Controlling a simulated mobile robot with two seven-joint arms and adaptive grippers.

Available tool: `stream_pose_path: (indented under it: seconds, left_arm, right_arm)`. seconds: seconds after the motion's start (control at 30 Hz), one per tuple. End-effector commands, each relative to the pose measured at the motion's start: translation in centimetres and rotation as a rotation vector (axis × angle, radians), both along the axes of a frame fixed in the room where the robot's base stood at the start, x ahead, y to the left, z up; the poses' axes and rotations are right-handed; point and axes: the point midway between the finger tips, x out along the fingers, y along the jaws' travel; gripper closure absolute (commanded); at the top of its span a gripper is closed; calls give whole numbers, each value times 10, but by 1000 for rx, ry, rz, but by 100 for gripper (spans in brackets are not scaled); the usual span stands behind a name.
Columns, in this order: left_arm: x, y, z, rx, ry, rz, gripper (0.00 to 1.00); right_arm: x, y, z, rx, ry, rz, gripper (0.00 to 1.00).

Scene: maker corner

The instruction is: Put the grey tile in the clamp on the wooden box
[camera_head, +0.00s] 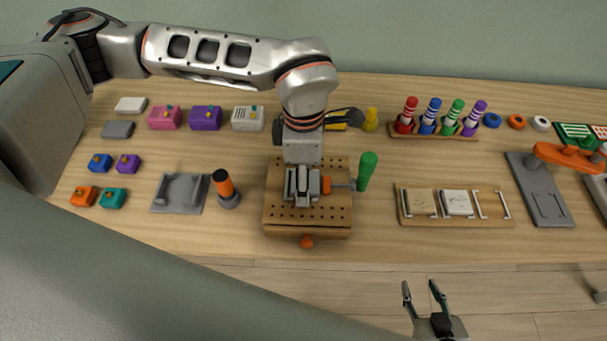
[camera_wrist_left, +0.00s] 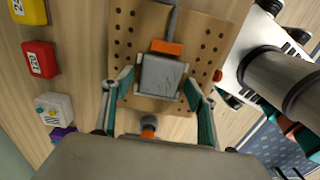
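The grey tile (camera_wrist_left: 160,76) is square with dark scratch marks. It lies flat in the clamp, against its orange jaw (camera_wrist_left: 166,47), in the left wrist view. In the head view the clamp's orange part (camera_head: 326,185) sits on the wooden box (camera_head: 307,216), which has peg holes. My left gripper (camera_head: 302,188) points down over the clamp and hides much of it. Its fingers (camera_wrist_left: 160,82) stand either side of the tile, with a small gap to each side. My right gripper (camera_head: 425,288) is open and empty in front of the table.
A wooden rack (camera_head: 475,222) holds a beige and a white tile and has an empty slot.

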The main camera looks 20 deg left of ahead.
Motion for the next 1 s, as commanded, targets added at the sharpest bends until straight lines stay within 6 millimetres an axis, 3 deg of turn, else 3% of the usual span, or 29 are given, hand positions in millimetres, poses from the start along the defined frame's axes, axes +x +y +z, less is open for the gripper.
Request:
stream_pose_path:
  seconds: [0.33, 0.7, 1.0]
  left_arm:
    - [1, 0, 12, -2, -5, 0, 42]
    - [2, 0, 85, -1, -7, 0, 42]
    - [1, 0, 120, 0, -2, 1, 42]
  right_arm:
    - [1, 0, 3, 1, -3, -1, 60]
    - [1, 1, 4, 5, -3, -1, 60]
    - [0, 2, 4, 6, -1, 0, 60]
